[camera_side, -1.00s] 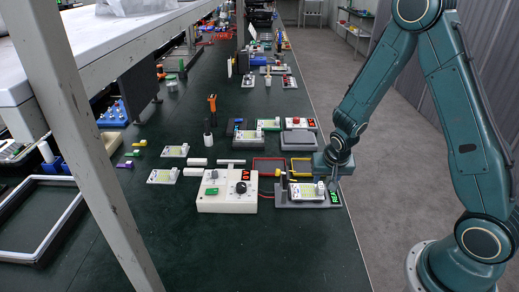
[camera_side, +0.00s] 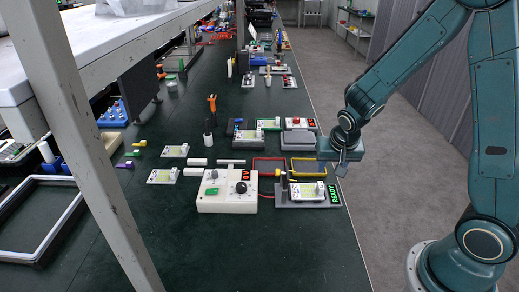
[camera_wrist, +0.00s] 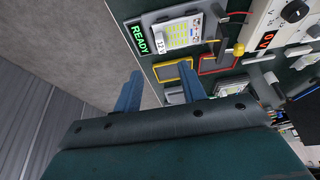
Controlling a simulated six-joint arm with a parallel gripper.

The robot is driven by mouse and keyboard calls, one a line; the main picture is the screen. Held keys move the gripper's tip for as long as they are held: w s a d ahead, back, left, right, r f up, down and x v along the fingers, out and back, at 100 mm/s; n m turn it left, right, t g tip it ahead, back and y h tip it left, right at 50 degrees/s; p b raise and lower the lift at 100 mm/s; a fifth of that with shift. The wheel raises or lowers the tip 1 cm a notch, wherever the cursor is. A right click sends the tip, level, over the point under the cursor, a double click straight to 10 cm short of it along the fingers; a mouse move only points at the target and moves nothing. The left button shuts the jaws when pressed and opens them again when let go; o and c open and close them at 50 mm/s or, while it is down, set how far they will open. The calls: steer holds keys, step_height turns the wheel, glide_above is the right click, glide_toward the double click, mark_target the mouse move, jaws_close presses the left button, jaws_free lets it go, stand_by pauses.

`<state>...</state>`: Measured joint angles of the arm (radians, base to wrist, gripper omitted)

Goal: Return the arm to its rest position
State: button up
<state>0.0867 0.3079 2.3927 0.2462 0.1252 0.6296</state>
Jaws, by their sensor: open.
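My gripper (camera_side: 341,170) hangs in the air at the right edge of the green bench, above and to the right of a grey test fixture (camera_side: 281,203). In the wrist view my gripper's two blue fingers (camera_wrist: 160,92) stand apart with nothing between them. The fixture holds a white board (camera_side: 307,191) and its green display (camera_side: 334,194) reads READY. The fixture with its READY display also shows in the wrist view (camera_wrist: 139,39).
A cream control box (camera_side: 227,202) with a knob and red readout stands left of the fixture. A red frame (camera_side: 268,159) and a yellow frame (camera_side: 309,160) lie behind. Loose white boards (camera_side: 161,176) lie further left.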

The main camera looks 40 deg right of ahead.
steer(key=shift+r, duration=0.15)
steer(key=s+a+r+n+t+y, duration=0.1)
steer(key=s+a+r+n, duration=0.3)
steer(key=s+r, duration=0.4)
steer(key=s+a+r+n+t+y, duration=0.1)
steer(key=s+a+r+n+y, duration=0.1)
steer(key=s+a+r+n, duration=0.3)
steer(key=v, duration=0.7)
steer(key=shift+s, duration=0.55)
